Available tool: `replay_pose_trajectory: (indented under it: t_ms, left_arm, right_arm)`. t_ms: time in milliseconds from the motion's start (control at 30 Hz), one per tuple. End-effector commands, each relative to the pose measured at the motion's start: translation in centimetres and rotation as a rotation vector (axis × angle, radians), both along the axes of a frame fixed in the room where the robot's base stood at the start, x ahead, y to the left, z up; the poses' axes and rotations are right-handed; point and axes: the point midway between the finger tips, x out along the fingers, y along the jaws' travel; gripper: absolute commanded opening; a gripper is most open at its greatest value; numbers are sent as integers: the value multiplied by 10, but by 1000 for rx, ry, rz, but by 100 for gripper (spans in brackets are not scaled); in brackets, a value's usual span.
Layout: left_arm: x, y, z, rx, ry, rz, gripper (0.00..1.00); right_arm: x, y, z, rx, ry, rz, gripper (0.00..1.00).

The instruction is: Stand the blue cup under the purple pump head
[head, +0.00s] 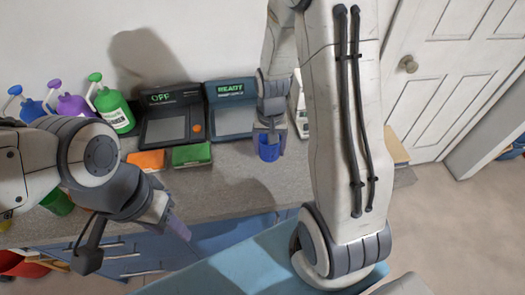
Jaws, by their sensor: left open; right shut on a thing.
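I cannot tell whether the cup touches the counter. The purple pump bottle (72,104) stands at the back left, with its purple pump head (54,84) on top. My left arm hides the area in front of it. The cup is well to the right of that pump head. My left gripper (135,243) is open and empty, at the lower left by the counter's front.
A blue pump bottle (34,109) and a green one (113,110) flank the purple one. Devices reading OFF (172,119) and READY (231,110) stand behind an orange sponge (147,160) and a green sponge (191,154). A green cup (60,202) is partly hidden by my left arm.

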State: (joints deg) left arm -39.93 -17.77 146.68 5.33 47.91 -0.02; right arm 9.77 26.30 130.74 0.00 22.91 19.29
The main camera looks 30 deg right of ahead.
Motion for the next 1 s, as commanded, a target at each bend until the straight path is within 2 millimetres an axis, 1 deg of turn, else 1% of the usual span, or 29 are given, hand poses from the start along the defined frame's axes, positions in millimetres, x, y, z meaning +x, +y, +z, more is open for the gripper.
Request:
replay_pose_trajectory:
  t_ms: [33,100,233,333,500,600,867,1000]
  left_arm:
    - [0,0,3,0,0,0,50]
    - [0,0,5,0,0,0,50]
    - [0,0,6,0,0,0,50]
    - [0,0,8,0,0,0,50]
    - [0,0,13,0,0,0,50]
    - [0,0,14,0,0,0,50]
    - [0,0,13,0,0,0,50]
    - [0,0,10,0,0,0,50]
  right_arm:
    - [8,2,-5,1,3,2,17]
    - [18,3,-10,0,2,1,17]
    - [26,5,-16,0,2,3,17]
    - [27,5,-23,1,3,3,17]
    - [27,6,-47,1,5,3,17]
    - [27,6,-55,0,2,3,17]
    - [28,6,-57,0,0,3,17]
    - [27,6,-61,0,0,3,17]
